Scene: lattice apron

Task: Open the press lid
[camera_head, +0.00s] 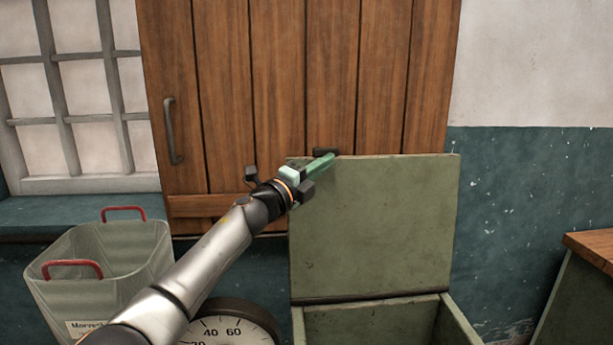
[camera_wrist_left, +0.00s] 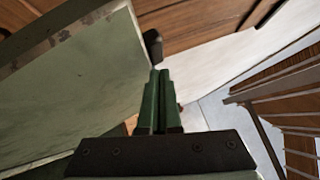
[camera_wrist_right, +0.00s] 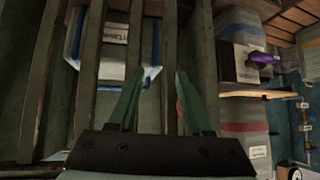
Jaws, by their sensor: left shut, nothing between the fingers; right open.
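The press lid (camera_head: 375,225) is a green panel standing upright at the back of the green press box (camera_head: 368,325) in the head view. The box below it is open at the top. A dark handle (camera_head: 326,153) shows at the lid's upper left edge. My left gripper (camera_head: 325,163) is shut and empty at that upper left corner, close to the handle. In the left wrist view the lid (camera_wrist_left: 75,90) fills the left side, beside the shut green fingers (camera_wrist_left: 157,85). I cannot tell whether they touch it. My right gripper (camera_wrist_right: 157,88) is open and empty in the right wrist view.
A clear bin with red handles (camera_head: 100,262) and a round dial (camera_head: 235,325) stand left of the press. A wooden door (camera_head: 270,80) is behind. A wood-topped counter (camera_head: 590,248) is at right. Slats (camera_wrist_right: 90,75) and a labelled container (camera_wrist_right: 112,45) lie before my right gripper.

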